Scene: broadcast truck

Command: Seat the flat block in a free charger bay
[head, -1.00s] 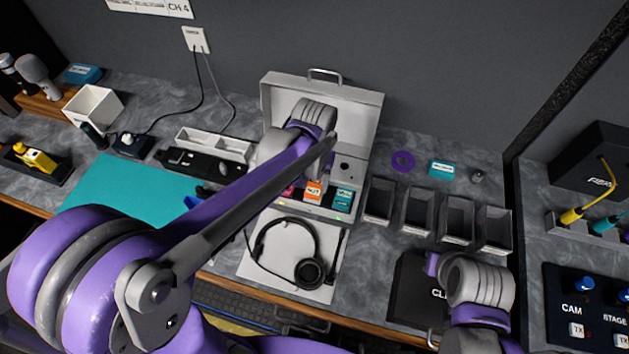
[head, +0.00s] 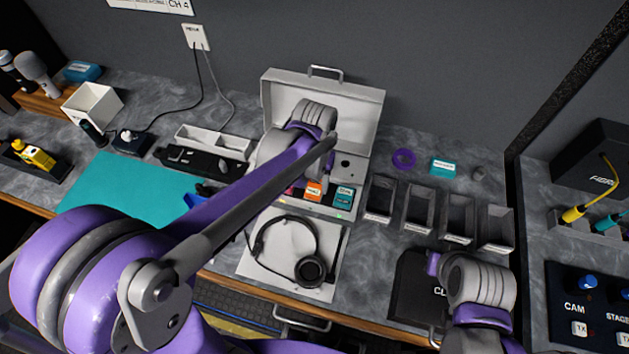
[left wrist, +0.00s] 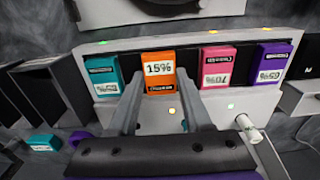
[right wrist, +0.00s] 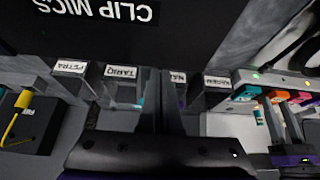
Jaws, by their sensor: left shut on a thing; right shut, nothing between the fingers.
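The charger (left wrist: 100,120) stands by the open case, with teal (left wrist: 103,75), orange (left wrist: 160,72), pink (left wrist: 218,66) and purple (left wrist: 270,62) blocks standing in a row in it. The orange block's label reads 15%. My left gripper (left wrist: 161,88) is shut on the orange block, one finger on each side. The block is upright at about its neighbours' height; I cannot tell whether it is fully down. In the head view my left arm covers part of the charger, but the orange block (head: 313,193) shows. My right gripper (right wrist: 165,85) is shut and empty over the bench.
Several dark open bins (head: 418,208) stand right of the charger. A loose teal block (head: 443,166) and a purple ring (head: 403,158) lie behind them. A headset (head: 310,270) lies in front of the charger. A black clip-mics case (head: 410,290) is near my right gripper.

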